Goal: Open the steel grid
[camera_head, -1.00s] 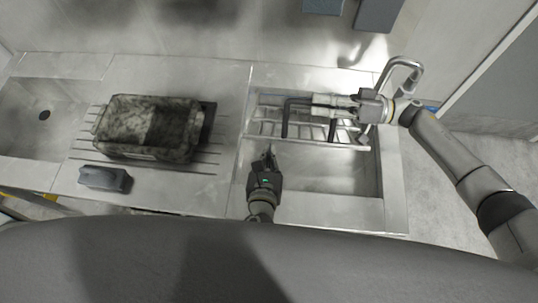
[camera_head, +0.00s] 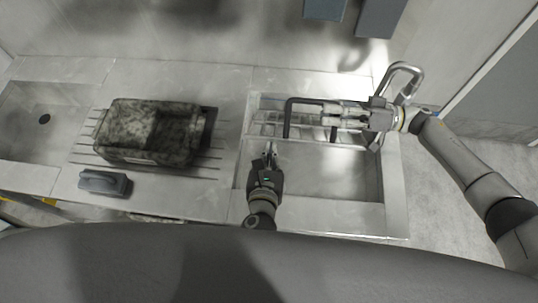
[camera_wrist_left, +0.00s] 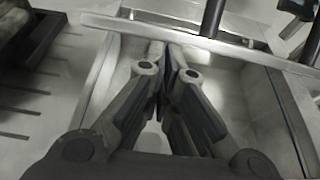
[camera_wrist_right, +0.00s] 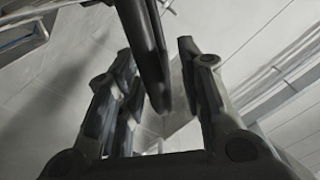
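The steel grid (camera_head: 265,128) lies across the back part of the right-hand sink basin. A dark bent handle (camera_head: 288,118) stands on it. My right gripper (camera_head: 331,114) is over the grid at the handle's right part. In the right wrist view my right gripper (camera_wrist_right: 155,50) has its fingers apart, with the dark handle bar (camera_wrist_right: 143,35) between or in front of them; contact cannot be told. My left gripper (camera_head: 269,149) is just in front of the grid's front edge, over the basin. In the left wrist view its fingers (camera_wrist_left: 165,55) are together, with nothing seen between them.
A mottled bin (camera_head: 150,132) stands on the ribbed drainboard left of the basin, with a small grey brush-like block (camera_head: 104,182) before it. A curved tap (camera_head: 408,72) rises by my right wrist. The basin's front part (camera_head: 335,175) is empty.

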